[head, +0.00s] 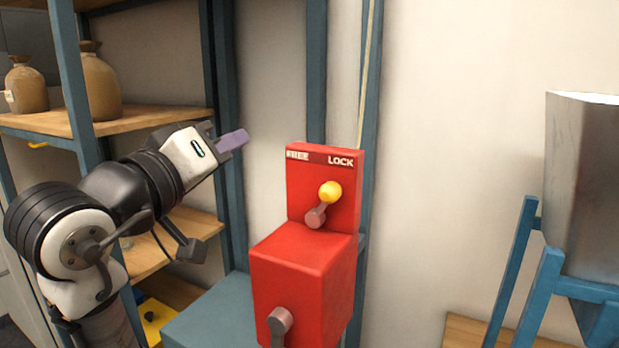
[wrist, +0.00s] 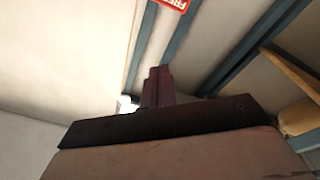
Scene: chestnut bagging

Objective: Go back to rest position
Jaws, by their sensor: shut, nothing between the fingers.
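My gripper (head: 233,140) is at the upper left of the red box in the head view, with its purple fingers together and nothing between them. In the wrist view the shut fingers (wrist: 156,86) point up the picture toward the shelf posts. The red box (head: 302,265) carries a FREE/LOCK panel (head: 322,190) with a yellow-knobbed lever (head: 330,192), whose knob is toward the LOCK side. A corner of the FREE label (wrist: 172,3) shows at the top of the wrist view. My gripper is apart from the lever and the box.
A blue-framed shelf (head: 140,122) with wooden boards stands at the left behind my arm, holding brown sacks (head: 98,85). A metal hopper (head: 580,180) on a blue stand (head: 530,270) is at the right. Bare wall lies between the box and hopper.

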